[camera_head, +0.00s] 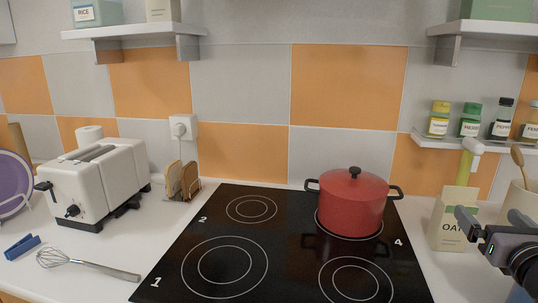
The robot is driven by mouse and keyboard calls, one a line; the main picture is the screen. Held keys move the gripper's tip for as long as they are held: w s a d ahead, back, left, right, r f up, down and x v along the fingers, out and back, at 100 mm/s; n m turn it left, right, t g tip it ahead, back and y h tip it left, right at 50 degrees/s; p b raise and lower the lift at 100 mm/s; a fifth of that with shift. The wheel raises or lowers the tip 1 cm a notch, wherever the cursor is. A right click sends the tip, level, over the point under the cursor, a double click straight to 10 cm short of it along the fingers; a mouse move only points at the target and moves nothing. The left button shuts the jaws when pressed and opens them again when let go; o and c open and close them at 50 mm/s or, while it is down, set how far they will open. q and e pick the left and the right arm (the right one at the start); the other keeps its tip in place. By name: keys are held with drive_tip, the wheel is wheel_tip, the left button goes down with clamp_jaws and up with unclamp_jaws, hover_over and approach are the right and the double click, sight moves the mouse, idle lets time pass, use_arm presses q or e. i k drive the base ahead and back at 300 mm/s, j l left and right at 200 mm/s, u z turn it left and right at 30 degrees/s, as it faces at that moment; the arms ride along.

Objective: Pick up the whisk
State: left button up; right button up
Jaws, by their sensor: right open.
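The whisk (88,265) lies on the white counter at the front left, left of the black cooktop. Its wire head points left and its grey handle points right, with the handle end close to the cooktop's edge. My right gripper (463,225) is at the right edge of the view, in front of the oat carton and far from the whisk. Its jaws are open and I see nothing between them. My left gripper is not in view.
A red pot (352,203) stands on the cooktop (205,222). A white toaster (97,180) stands behind the whisk, and a blue clip (22,247) lies left of it. An oat carton (447,232) stands by my right gripper. Shelves (135,31) hang above.

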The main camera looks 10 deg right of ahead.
sight(123, 274)
drive_tip(key=k+j, duration=0.2)
drive_tip(key=k, duration=0.25)
drive_tip(key=k+j, duration=0.2)
drive_tip(key=k, duration=0.2)
